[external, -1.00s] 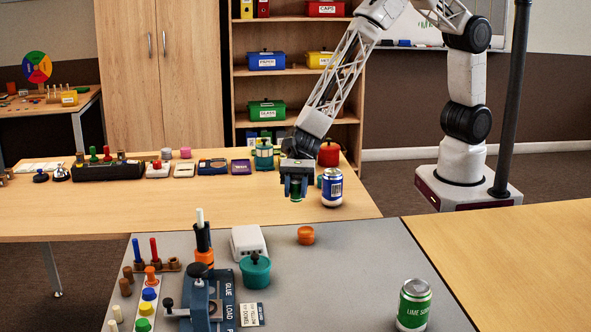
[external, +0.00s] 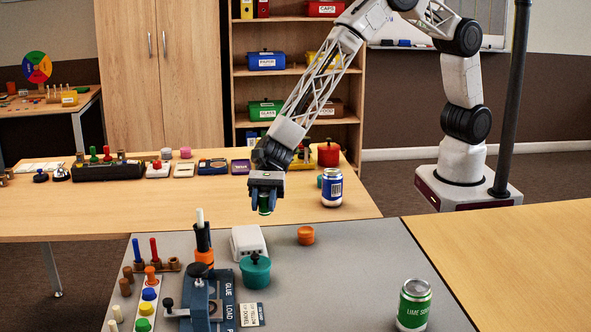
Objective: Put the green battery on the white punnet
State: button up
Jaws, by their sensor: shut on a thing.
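My gripper (external: 266,199) hangs in the air over the near edge of the back table, its fingers pointing down. It is shut on the green battery (external: 265,203), which shows as a small green cylinder, partly covered by the fingers. A white box-like thing (external: 248,241), which I take for the white punnet, stands on the grey mat below the gripper in the picture. There is a visible gap between it and the battery. Its inside cannot be made out from here.
A teal lidded pot (external: 256,272) stands just in front of the white punnet. A dark post with an orange band (external: 204,245) is to its left, an orange cup (external: 305,235) to its right. A blue-white can (external: 332,188) stands behind. The grey mat's right half is mostly clear.

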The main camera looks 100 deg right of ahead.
jog(key=shift+w+a+f, duration=0.1)
jog(key=shift+w+a, duration=0.35)
jog(key=shift+w, duration=0.35)
jog(key=shift+w+a+f, duration=0.1)
jog(key=shift+w+a, duration=0.4)
jog(key=shift+w, duration=0.35)
jog(key=shift+w+a+f, duration=0.1)
jog(key=shift+w+a, duration=0.35)
jog(key=shift+w, duration=0.35)
jog(key=shift+f, duration=1.7)
jog(key=shift+f, duration=0.15)
jog(key=o, duration=1)
jog(key=shift+c, duration=0.2)
jog(key=shift+d+r, duration=0.3)
jog(key=shift+d, duration=0.1)
jog(key=v, duration=1.1)
